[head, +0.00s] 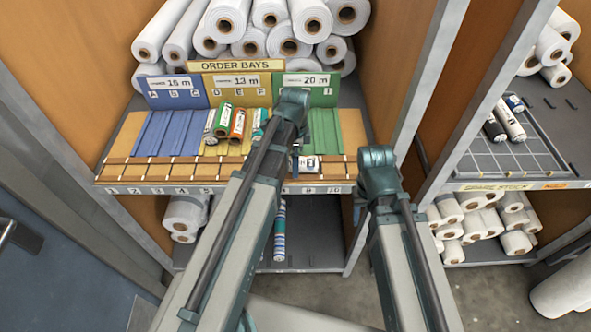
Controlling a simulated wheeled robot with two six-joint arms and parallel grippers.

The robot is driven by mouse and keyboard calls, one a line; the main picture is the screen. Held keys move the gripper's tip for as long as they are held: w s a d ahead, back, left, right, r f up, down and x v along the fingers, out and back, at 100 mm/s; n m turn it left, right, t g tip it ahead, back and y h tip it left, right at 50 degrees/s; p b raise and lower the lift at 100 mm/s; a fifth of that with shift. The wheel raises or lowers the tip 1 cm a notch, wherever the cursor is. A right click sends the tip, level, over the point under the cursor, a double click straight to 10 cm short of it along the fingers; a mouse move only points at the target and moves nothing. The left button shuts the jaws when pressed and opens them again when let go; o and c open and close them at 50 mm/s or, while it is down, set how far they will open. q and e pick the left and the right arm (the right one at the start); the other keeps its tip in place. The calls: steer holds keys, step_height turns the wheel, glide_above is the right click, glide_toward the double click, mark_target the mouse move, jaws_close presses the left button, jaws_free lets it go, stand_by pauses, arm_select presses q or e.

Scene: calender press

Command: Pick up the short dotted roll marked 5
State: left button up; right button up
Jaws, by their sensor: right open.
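I cannot read the mark 5 or make out dots on any roll. Among the short rolls in the yellow bay are a black-and-white roll (209,126), a green roll (223,122), an orange roll (237,126) and a teal-and-white roll (259,124). A white roll with a dark mark (307,165) lies at the front ledge near 9 and 10. My right gripper (358,213) is open, small and partly hidden by its arm, below the ledge's right end. My left arm crosses in front of the bays. Its jaws cannot be made out.
The bay rack (130,146) has blue, yellow and green sections and a numbered front edge. A blue striped roll (279,230) stands below it. Large white rolls (270,12) fill the shelf above. A grid shelf (535,160) at right holds several short rolls. A grey post (425,80) separates them.

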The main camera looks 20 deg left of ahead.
arm_select(q)
steer(key=shift+f+b, duration=0.3)
steer(key=shift+f, duration=0.45)
steer(key=shift+r, duration=0.1)
arm_select(e)
steer(key=shift+f, duration=0.65)
